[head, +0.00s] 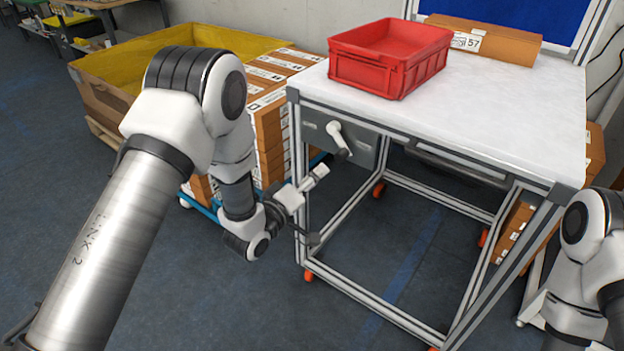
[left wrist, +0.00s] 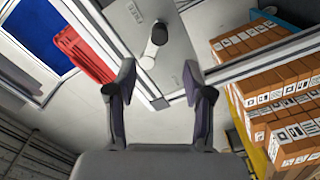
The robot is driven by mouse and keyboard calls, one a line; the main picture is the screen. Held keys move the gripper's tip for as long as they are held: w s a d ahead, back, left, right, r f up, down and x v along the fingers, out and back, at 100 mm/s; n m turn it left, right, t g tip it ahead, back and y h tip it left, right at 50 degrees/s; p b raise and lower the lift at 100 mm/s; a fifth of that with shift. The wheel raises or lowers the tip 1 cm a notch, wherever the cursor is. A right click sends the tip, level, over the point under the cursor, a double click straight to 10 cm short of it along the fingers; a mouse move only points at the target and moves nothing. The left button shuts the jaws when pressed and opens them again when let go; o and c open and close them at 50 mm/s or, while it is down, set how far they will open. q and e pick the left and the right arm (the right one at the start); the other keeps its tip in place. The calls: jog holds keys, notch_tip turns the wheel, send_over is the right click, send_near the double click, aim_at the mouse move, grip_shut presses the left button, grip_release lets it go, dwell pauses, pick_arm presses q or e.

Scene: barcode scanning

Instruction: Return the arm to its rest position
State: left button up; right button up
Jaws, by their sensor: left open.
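My left arm comes in from the left in the head view. Its left gripper (head: 316,205) hangs below tabletop height, beside the left front corner of the workbench (head: 500,110). In the left wrist view the gripper (left wrist: 158,78) has its two fingers spread apart with nothing between them. The workbench's grey side panel and its crank handle (left wrist: 155,40) lie ahead of the fingers. My right arm shows at the right edge of the head view; its gripper is out of the picture.
A red bin (head: 390,60) and a long cardboard box (head: 485,38) sit on the workbench. Stacked cartons (head: 270,125) and a large yellow-lined box (head: 90,90) stand behind my left arm. The bench's crank handle (head: 338,138) juts out close above the left gripper. Floor in front is clear.

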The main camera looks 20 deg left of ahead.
pick_arm(q)
jog(key=shift+s+a, duration=0.1)
jog(key=shift+s, duration=0.25)
jog(key=shift+f, duration=0.1)
jog(key=s+a+f+g+y, duration=0.25)
jog(key=s+f+g, duration=0.25)
jog(key=s+f, duration=0.6)
jog(key=s+a+f+g+y, duration=0.25)
jog(key=s+f+g, duration=0.25)
jog(key=s+f, duration=0.65)
jog(key=s+a+f+m+g+y, duration=0.1)
jog(key=s+f+m+g, duration=0.15)
jog(key=s, duration=0.45)
jog(key=s+a+f+m+g, duration=0.2)
jog(key=s+m+g, duration=0.2)
jog(key=s, duration=0.4)
notch_tip(320, 180, up, 13)
jog(key=p, duration=1.2)
jog(key=shift+w+d+m+p, duration=0.2)
jog(key=shift+d+m+p, duration=0.05)
jog(key=shift+m+p, duration=0.2)
